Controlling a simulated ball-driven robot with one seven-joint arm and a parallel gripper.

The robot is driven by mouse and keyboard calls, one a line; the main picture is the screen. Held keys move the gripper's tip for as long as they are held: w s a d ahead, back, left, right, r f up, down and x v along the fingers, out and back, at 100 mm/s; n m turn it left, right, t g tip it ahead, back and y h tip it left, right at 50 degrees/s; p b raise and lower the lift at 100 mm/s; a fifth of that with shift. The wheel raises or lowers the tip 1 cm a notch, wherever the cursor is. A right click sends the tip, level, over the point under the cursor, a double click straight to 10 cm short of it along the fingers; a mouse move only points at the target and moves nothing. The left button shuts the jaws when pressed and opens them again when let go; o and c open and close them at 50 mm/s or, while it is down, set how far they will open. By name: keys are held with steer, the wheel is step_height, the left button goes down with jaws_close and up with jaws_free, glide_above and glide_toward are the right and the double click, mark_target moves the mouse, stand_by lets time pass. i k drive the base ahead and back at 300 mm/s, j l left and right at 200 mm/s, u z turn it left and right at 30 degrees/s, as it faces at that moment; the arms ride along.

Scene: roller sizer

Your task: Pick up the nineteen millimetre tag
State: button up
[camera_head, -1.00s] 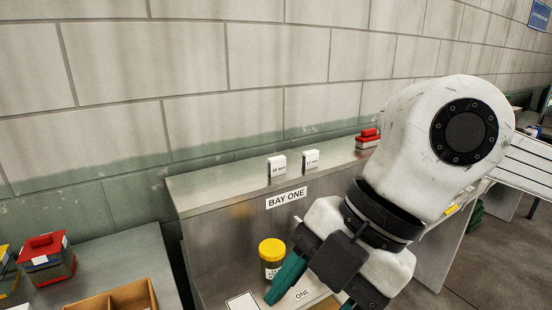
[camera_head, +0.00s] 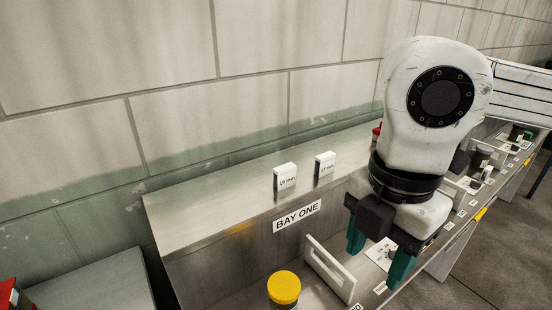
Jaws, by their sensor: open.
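The nineteen millimetre tag (camera_head: 286,177) is a small white block marked "19 mm". It stands upright on the metal ledge above the "BAY ONE" label. A similar white tag marked "17 mm" (camera_head: 325,164) stands just to its right, apart from it. My gripper (camera_head: 379,262), with green fingers, points down to the right of and lower than both tags. It is open, with a clear gap between the fingers, and I see nothing held in it. The fingers are over or in front of the lower shelf; I cannot tell their exact height.
A yellow-lidded jar (camera_head: 284,288) and an upright white frame (camera_head: 330,270) stand on the lower shelf near my gripper. The ledge (camera_head: 220,205) is bare left of the tags. A red item (camera_head: 377,131) is partly hidden behind my arm. A block wall rises behind.

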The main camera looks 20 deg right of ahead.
mark_target(284, 177)
steer(key=i, duration=1.2)
